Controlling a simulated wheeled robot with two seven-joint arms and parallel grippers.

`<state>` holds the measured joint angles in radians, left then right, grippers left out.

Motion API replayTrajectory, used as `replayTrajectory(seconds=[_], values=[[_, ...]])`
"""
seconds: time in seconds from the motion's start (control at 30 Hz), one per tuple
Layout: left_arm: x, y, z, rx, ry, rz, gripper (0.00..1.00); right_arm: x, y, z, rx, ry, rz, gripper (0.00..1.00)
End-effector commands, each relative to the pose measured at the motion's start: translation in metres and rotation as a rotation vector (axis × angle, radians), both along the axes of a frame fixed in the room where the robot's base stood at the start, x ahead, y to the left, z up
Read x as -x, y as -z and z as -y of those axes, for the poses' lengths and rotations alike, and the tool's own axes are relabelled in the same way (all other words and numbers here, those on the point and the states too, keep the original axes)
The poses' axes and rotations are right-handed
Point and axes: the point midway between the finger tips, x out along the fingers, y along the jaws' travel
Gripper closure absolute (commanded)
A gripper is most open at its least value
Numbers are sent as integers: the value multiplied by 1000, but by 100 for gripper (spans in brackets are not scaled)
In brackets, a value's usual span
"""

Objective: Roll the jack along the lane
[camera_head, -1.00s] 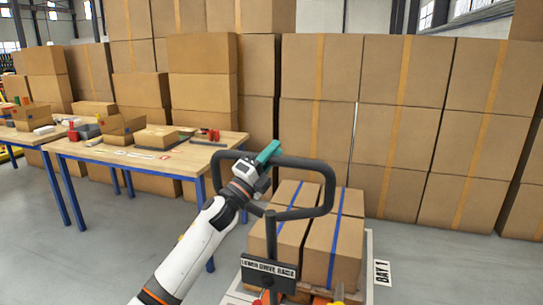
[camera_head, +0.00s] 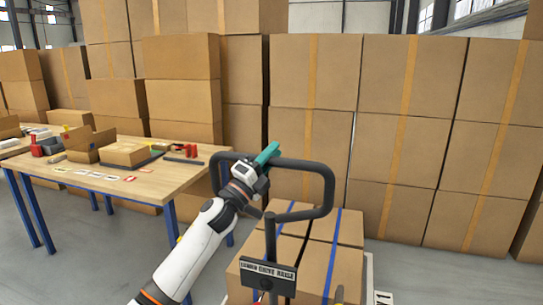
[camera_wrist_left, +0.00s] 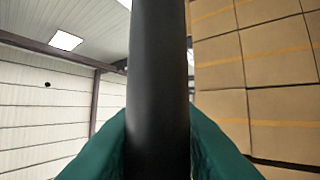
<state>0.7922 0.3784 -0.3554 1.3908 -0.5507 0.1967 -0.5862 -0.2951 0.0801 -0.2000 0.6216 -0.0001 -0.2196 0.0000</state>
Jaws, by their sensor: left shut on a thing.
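The jack's black loop handle (camera_head: 328,190) stands upright in front of me in the head view, with a sign plate (camera_head: 268,275) on its stem. My left gripper (camera_head: 266,156) is shut on the top left part of the handle loop. In the left wrist view the black handle bar (camera_wrist_left: 158,90) runs between the two green fingers. Cartons with blue straps (camera_head: 318,262) sit just beyond the handle, low in the view. The jack's forks and wheels are hidden or out of view. My right gripper is not in view.
A wooden table (camera_head: 190,178) with blue legs stands close on the left, holding an open box (camera_head: 92,146) and red items. A wall of stacked cartons (camera_head: 400,145) closes off the back. Grey floor (camera_head: 410,272) is clear at the lower right. A partly cut-off floor label (camera_head: 383,298) lies there.

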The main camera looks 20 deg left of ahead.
Motion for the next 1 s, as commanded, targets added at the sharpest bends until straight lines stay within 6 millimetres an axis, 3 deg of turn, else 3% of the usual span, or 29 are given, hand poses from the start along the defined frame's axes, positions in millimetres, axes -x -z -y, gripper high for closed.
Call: replayTrajectory(seconds=[0.03,0.43,0.47,0.6,1.0], values=[[-1,10,2,-6,2,-14,100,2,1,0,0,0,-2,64],[-1,10,2,-7,3,-13,100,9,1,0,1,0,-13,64],[-1,10,2,-8,3,-13,75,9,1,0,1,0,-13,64],[-1,9,2,-7,3,-11,55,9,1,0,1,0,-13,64],[6,11,-3,-3,2,-7,55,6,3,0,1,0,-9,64]])
